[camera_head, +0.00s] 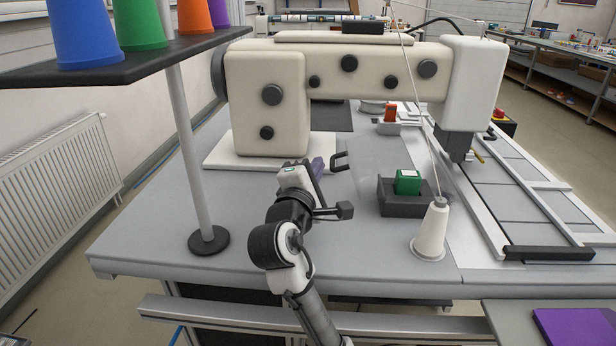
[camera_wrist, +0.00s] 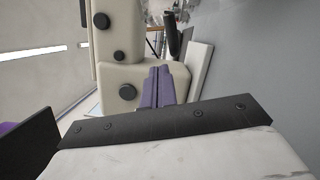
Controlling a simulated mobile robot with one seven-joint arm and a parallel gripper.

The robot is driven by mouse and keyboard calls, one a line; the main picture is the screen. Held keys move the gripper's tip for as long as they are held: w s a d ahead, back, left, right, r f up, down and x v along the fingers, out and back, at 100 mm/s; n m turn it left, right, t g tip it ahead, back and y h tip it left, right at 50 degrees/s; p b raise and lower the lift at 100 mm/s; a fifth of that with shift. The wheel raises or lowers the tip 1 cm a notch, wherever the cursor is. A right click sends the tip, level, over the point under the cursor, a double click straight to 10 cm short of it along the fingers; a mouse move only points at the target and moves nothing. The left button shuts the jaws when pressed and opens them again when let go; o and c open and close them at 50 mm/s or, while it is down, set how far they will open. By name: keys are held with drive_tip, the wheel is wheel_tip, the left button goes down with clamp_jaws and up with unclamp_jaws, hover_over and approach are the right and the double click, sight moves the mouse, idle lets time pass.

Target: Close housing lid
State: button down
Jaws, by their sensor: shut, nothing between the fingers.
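The beige sewing-machine housing (camera_head: 265,110) stands on a white base plate (camera_head: 225,150) on the grey table; the housing also shows in the wrist view (camera_wrist: 125,80). I cannot tell which part is the lid, or how far open it is. A dark bracket-like handle (camera_head: 340,158) sits by the right end of the base plate, and a dark upright part shows in the wrist view (camera_wrist: 175,35). My gripper (camera_head: 318,167) has purple fingers, shut and empty, in front of the housing and left of the handle. The fingers point toward the housing in the wrist view (camera_wrist: 158,88).
A dark block with a green spool (camera_head: 407,182) and a white thread cone (camera_head: 431,230) stand right of my arm. A grey pole (camera_head: 190,130) carries a shelf of coloured cones at left. The table front between pole and block is mostly clear.

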sight(355, 170)
drive_tip(key=shift+w+d+r+p, duration=0.1)
drive_tip(key=shift+d+r+p, duration=0.15)
drive_tip(key=shift+d, duration=0.4)
drive_tip(key=shift+w+d+r+p, duration=0.1)
drive_tip(key=shift+d+r, duration=0.1)
drive_tip(key=shift+d, duration=0.5)
drive_tip(key=shift+w+d+r+p, duration=0.1)
drive_tip(key=shift+d+r+p, duration=0.15)
drive_tip(key=shift+d, duration=0.4)
